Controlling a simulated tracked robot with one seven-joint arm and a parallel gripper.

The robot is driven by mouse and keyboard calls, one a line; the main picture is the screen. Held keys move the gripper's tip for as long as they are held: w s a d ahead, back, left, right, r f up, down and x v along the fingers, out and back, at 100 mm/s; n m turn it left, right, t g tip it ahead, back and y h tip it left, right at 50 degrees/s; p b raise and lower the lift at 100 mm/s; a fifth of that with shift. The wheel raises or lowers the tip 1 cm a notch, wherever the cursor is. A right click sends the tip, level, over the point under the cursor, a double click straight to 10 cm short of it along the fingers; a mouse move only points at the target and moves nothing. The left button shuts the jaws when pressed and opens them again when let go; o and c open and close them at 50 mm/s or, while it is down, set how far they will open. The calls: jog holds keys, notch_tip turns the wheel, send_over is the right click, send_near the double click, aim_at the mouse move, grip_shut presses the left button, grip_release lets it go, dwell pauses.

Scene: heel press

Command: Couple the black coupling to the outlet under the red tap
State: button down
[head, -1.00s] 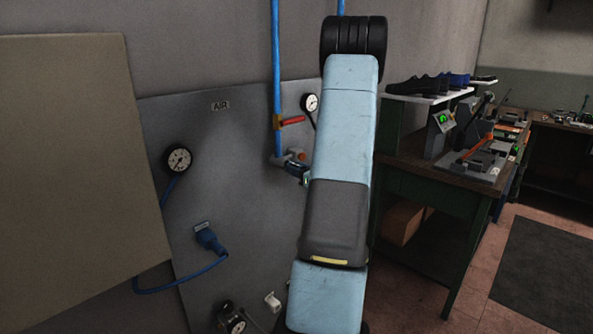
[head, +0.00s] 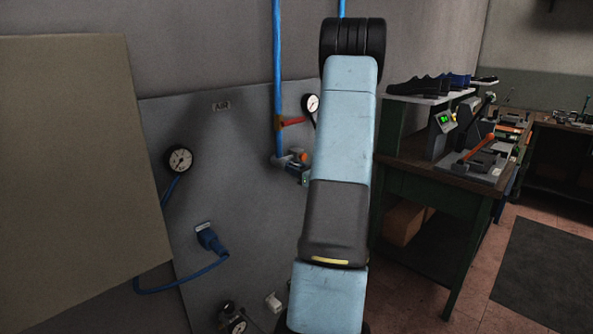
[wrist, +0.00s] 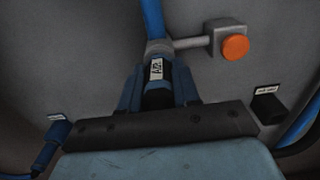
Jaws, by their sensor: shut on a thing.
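The red tap (head: 292,122) is on the blue pipe at the wall panel in the head view. The grey outlet (head: 288,160) is at the pipe's lower end; it also shows in the wrist view (wrist: 158,47). My gripper (wrist: 157,84) is shut on the black coupling (wrist: 157,98), with a blue finger on each side. In the head view my arm hides most of the gripper and the coupling.
An orange button (wrist: 235,48) sits on a grey side arm right of the outlet. A black labelled socket (wrist: 267,108) is at right, and a blue plug (wrist: 51,142) at left. Gauges (head: 179,160) are on the panel. A workbench (head: 430,180) stands at right.

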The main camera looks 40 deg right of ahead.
jog(key=shift+w, duration=0.15)
jog(key=c, duration=0.7)
grip_release()
jog(key=shift+c, duration=0.2)
jog(key=s+d, duration=0.1)
jog(key=s, duration=1.2)
jog(key=shift+s, duration=0.35)
jog(key=shift+f, duration=0.1)
